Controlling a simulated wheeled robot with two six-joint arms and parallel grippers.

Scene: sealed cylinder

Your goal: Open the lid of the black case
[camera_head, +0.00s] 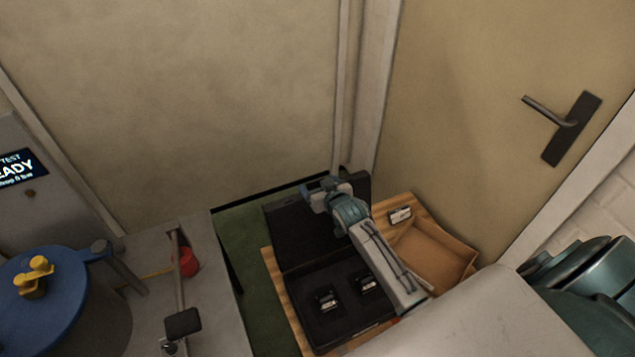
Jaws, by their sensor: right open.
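The black case stands open on a wooden board (292,318). Its lid (290,238) is swung back toward the wall, and its base (345,325) faces up. Two small dark items with pale labels (327,299) sit in the base. My right gripper (315,192) is open at the far edge of the lid, with nothing seen between its fingers. I cannot tell whether it touches the lid. My right forearm covers the right part of the lid and the base. My left gripper is not in view.
An open cardboard box (430,255) and a small labelled item (400,215) lie right of my forearm. A blue-lidded cylinder (50,300) and a grey bench (215,300) with a red knob (187,262) stand at left. A door (480,110) and wall close off the back.

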